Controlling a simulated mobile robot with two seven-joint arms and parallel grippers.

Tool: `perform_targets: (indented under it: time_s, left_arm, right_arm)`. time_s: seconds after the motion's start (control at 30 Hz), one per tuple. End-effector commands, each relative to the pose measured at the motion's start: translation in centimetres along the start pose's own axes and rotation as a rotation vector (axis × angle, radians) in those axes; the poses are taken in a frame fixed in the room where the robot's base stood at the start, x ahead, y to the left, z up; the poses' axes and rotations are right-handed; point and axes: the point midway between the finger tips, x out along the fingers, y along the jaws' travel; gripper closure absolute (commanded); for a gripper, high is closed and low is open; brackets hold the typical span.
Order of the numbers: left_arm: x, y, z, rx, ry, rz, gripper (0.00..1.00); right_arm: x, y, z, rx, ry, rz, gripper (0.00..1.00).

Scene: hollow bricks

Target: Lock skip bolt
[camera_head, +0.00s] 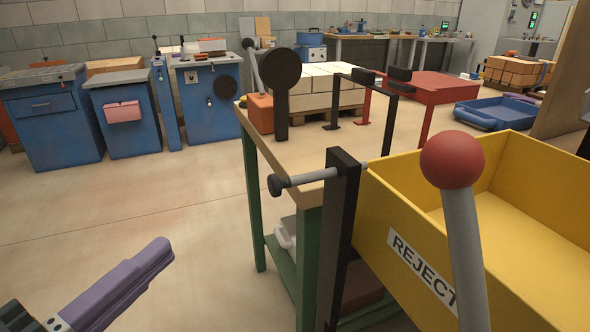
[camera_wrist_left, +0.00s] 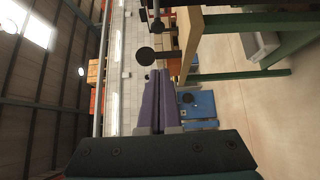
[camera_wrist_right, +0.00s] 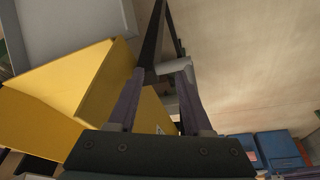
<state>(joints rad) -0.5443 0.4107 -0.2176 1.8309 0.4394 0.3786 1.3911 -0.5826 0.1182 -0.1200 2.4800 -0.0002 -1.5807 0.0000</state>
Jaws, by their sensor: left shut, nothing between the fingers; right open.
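The yellow skip (camera_head: 400,205), marked REJECT, stands at the right in the head view and shows at the left of the right wrist view (camera_wrist_right: 65,90). A grey bolt (camera_head: 312,177) with a dark round knob sticks out leftward from a black upright post (camera_head: 340,230) beside it. My left gripper (camera_head: 165,250) is shut and empty, low and left of the bolt and apart from it. Its fingers point away in the left wrist view (camera_wrist_left: 160,75). My right gripper (camera_wrist_right: 155,78) is open, near a grey cylindrical part; I cannot tell whether they touch.
A grey lever with a red ball (camera_head: 453,159) stands in front of the skip. A green-legged bench (camera_head: 250,190) stands left of the post. A black disc on a stand (camera_head: 280,85) rises behind. Blue cabinets (camera_head: 50,125) line the far left; the floor between is clear.

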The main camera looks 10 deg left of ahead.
Motion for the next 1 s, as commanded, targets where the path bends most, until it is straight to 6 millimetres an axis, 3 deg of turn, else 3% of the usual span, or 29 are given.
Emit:
perform_targets:
  time_s: [0.17, 0.53, 0.7, 1.0]
  left_arm:
    - [2.5, 0.1, 0.0, -0.001, 0.001, 0.006, 1.00]
    - [10.2, 0.1, 0.2, -0.001, 0.000, 0.004, 1.00]
    - [11.7, 0.1, 2.1, -0.003, 0.000, 0.002, 1.00]
    - [12.5, 0.0, 2.9, 0.001, -0.001, 0.000, 1.00]
  right_arm:
    - [0.1, 0.0, 0.1, -0.001, 0.000, 0.001, 0.50]
    - [0.9, 0.1, 0.2, -0.003, 0.001, 0.003, 0.50]
    - [0.8, 0.1, 0.2, -0.004, 0.002, 0.003, 0.50]
    - [0.8, 0.1, 0.2, -0.004, 0.002, 0.003, 0.50]
